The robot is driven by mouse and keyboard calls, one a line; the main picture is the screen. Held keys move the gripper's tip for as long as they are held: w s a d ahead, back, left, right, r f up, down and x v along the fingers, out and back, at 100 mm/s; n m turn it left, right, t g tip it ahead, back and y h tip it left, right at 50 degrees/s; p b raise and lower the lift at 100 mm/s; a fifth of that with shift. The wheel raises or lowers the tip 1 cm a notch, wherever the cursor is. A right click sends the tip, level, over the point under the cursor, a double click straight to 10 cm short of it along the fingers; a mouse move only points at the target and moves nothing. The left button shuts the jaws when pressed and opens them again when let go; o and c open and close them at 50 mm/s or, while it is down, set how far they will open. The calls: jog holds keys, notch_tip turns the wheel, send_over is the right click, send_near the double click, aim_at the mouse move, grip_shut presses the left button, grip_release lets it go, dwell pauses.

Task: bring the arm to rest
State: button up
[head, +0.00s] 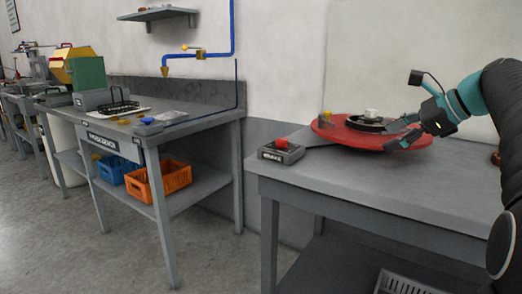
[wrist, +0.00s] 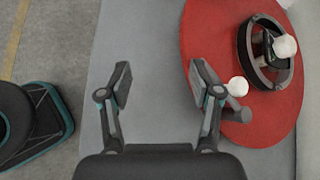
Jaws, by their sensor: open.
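My gripper (head: 395,143) is at the right of the head view, above the near right edge of a red round disc (head: 345,139). In the wrist view my gripper (wrist: 157,85) has its two fingers wide apart with nothing between them. The red disc (wrist: 210,30) lies to the right of the fingers there. A black ring with a pale knob (wrist: 285,46) stands on the disc. A second pale ball (wrist: 237,87) shows just beside the right finger. In the head view the gripper and arm hide part of the disc's right side.
A grey box with a red button (head: 281,151) sits on the near bench (head: 330,172), left of the disc. A second bench (head: 190,128) stands at left, with an orange crate (head: 159,181) and a blue crate (head: 115,168) below. Bare floor (head: 60,245) lies in front.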

jog(key=s+a+f+n, duration=0.1)
jog(key=a, duration=0.1)
jog(key=s+a+f+n+h, duration=0.1)
jog(key=s+a, duration=0.1)
jog(key=s+a+f+n+g, duration=0.1)
jog(key=a, duration=0.1)
jog(key=shift+s+a+f, duration=0.1)
jog(key=shift+s+f, duration=0.1)
jog(key=shift+f, duration=0.1)
jog(key=s+a+f+n+h, duration=0.3)
jog(key=s+a+f+n, duration=0.1)
jog(key=s+f+n, duration=0.5)
jog(key=s+a+f+n+g+h, duration=0.1)
jog(key=s+a+f+n+h, duration=0.2)
jog(key=s+f+n, duration=0.6)
jog(key=s+a+f, duration=0.1)
jog(key=s+f, duration=0.2)
jog(key=s, duration=0.2)
jog(key=shift+f+n, duration=0.3)
jog(key=shift+f, duration=0.05)
